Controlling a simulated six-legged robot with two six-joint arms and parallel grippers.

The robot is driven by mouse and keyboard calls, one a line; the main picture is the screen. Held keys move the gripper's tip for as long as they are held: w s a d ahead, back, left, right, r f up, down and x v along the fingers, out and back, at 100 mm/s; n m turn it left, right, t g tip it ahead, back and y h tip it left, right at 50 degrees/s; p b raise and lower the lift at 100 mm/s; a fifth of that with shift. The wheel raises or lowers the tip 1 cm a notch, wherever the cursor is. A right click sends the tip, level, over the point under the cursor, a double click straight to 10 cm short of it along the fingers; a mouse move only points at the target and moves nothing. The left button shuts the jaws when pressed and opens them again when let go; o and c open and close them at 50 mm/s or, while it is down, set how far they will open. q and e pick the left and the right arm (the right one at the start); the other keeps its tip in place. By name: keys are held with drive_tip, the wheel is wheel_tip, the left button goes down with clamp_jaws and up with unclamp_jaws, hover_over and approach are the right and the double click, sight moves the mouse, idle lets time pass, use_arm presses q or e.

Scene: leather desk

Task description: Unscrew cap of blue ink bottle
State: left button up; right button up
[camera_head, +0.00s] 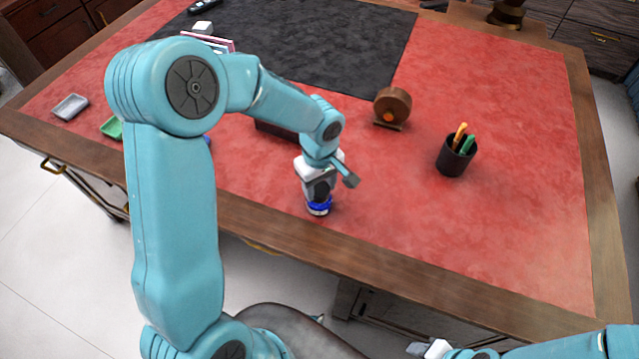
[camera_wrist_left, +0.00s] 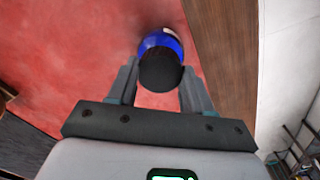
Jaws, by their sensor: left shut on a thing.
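The blue ink bottle (camera_head: 319,208) stands near the front edge of the red desk top, directly below my left gripper (camera_head: 320,196). In the left wrist view the bottle's blue body (camera_wrist_left: 160,40) shows past its round black cap (camera_wrist_left: 160,70). My left gripper (camera_wrist_left: 158,88) points down and has one finger on each side of the cap, shut on it. In the head view the gripper hides most of the cap. My right arm (camera_head: 560,346) shows at the bottom right, with its gripper low at the frame's edge, away from the desk top; its fingers are not clear.
A black pen cup (camera_head: 456,158) with pens stands to the right. A round brown wooden object (camera_head: 392,107) stands behind the bottle. A dark box (camera_head: 275,130) is partly hidden by my left arm. A grey tray (camera_head: 70,107) and green tray (camera_head: 112,128) lie left. The front right desk is clear.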

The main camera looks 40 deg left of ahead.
use_arm(q)
drive_tip(key=shift+f, duration=0.1)
idle(0.3)
drive_tip(key=shift+f+n+b, duration=0.1)
drive_tip(key=shift+n+b, duration=0.2)
drive_tip(key=shift+b, duration=0.3)
drive_tip(key=shift+n+b, duration=1.25)
drive_tip(key=shift+n, duration=0.35)
drive_tip(key=shift+n+b, duration=0.5)
drive_tip(key=shift+b, duration=0.15)
drive_tip(key=shift+n+b, duration=0.6)
drive_tip(key=shift+n, duration=0.3)
drive_tip(key=shift+n+b, duration=0.3)
drive_tip(key=shift+n, duration=0.4)
